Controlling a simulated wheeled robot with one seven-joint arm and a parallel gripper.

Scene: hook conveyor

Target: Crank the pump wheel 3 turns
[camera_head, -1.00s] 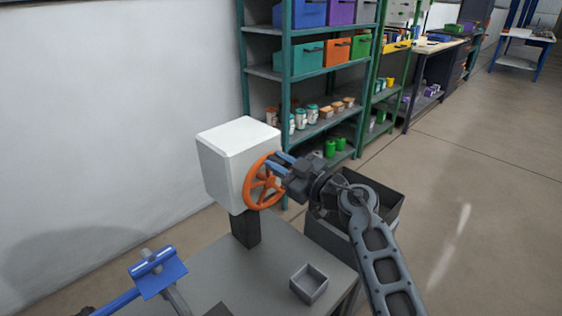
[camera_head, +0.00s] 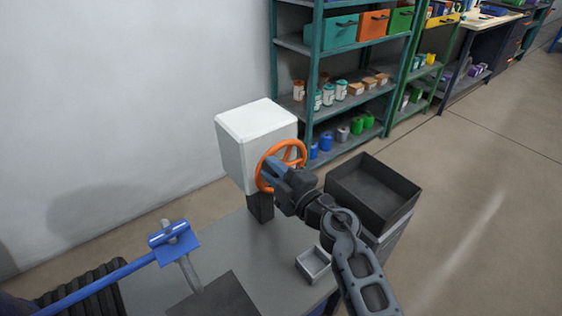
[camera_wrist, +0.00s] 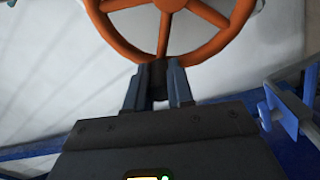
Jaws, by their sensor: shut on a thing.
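The orange pump wheel (camera_head: 285,149) is mounted on the side of a white box (camera_head: 252,138) that stands on a dark post on the grey table. My gripper (camera_head: 274,178) is at the lower left part of the wheel's rim. In the wrist view the wheel (camera_wrist: 165,28) shows its spokes and rim at the top. There my gripper (camera_wrist: 158,80) is shut on a dark handle just below the rim. The handle is mostly hidden between the fingers. In the head view my gripper covers part of the wheel.
A small grey tray (camera_head: 314,263) sits on the table's right side. A large dark open bin (camera_head: 372,192) stands to the right of the table. A blue lever-like part (camera_head: 174,242) is at the front left. Green shelves (camera_head: 315,75) with cans and bins stand behind.

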